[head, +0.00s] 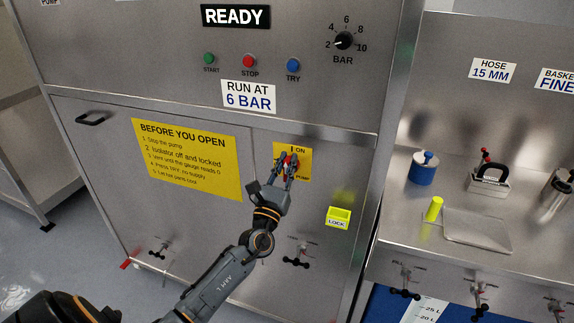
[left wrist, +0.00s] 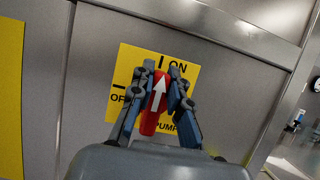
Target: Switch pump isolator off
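The pump isolator is a red handle (left wrist: 154,104) with a white arrow, on a yellow plate (head: 304,155) marked "I ON" at the top, with an OFF label at left and "PUMP" below. The arrow points up to the ON mark. My left gripper (head: 288,161) reaches the plate from below. In the left wrist view its two fingers (left wrist: 162,72) lie close on either side of the red handle and appear shut on it. They cover part of the handle and the labels. My right gripper does not show in the head view.
A yellow LOCK box (head: 338,217) sits on the panel right of my gripper. A yellow notice (head: 188,157) is on the left door. Valves (head: 298,255) stick out below. A bench (head: 480,215) at right holds a blue item (head: 423,167) and metal parts.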

